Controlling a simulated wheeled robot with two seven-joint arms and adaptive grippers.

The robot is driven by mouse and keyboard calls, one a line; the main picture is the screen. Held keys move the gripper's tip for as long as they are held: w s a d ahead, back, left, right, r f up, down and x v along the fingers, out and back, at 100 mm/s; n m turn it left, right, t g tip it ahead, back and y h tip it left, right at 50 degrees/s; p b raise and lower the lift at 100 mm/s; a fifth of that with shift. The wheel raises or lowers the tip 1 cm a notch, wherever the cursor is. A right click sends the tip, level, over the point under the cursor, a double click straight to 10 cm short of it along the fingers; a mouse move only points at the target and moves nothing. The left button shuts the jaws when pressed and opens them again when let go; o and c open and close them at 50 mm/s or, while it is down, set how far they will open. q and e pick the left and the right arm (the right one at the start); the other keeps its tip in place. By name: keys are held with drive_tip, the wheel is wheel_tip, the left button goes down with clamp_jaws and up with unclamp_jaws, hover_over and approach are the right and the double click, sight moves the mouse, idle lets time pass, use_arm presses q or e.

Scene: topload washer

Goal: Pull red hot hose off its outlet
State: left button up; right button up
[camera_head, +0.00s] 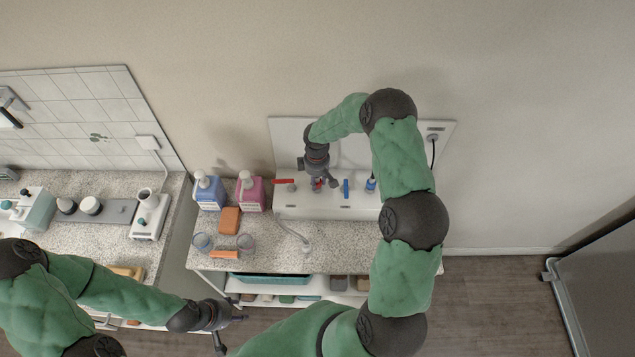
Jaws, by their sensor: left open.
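A white outlet box (325,205) on the wall panel carries a red lever (283,181) and a blue lever (346,188). A small red fitting, which looks like the red hot hose's end (316,184), shows just below my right gripper (318,182). That gripper points down over it and hides most of it. I cannot tell whether its fingers touch the fitting or are closed on it. A blue hose end (371,184) is to the right, beside my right arm. My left gripper (232,327) is open and empty, low in front of the counter, far from the outlets.
Blue (209,192) and pink (250,191) bottles stand left of the box. An orange block (229,220) and clear cups (201,242) are on the speckled counter (275,258). A grey faucet-like spout (293,234) rises in front. A shelf is below; bare floor lies right.

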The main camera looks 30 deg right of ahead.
clamp_jaws()
drive_tip(key=shift+r, duration=0.1)
drive_tip(key=shift+r, duration=0.3)
drive_tip(key=shift+r+p, duration=0.35)
drive_tip(key=shift+r, duration=0.15)
drive_tip(key=shift+r, duration=0.25)
drive_tip(key=shift+r+p, duration=0.3)
drive_tip(key=shift+r, duration=0.15)
drive_tip(key=shift+r, duration=0.1)
drive_tip(key=shift+r+p, duration=0.6)
drive_tip(key=shift+r, duration=0.8)
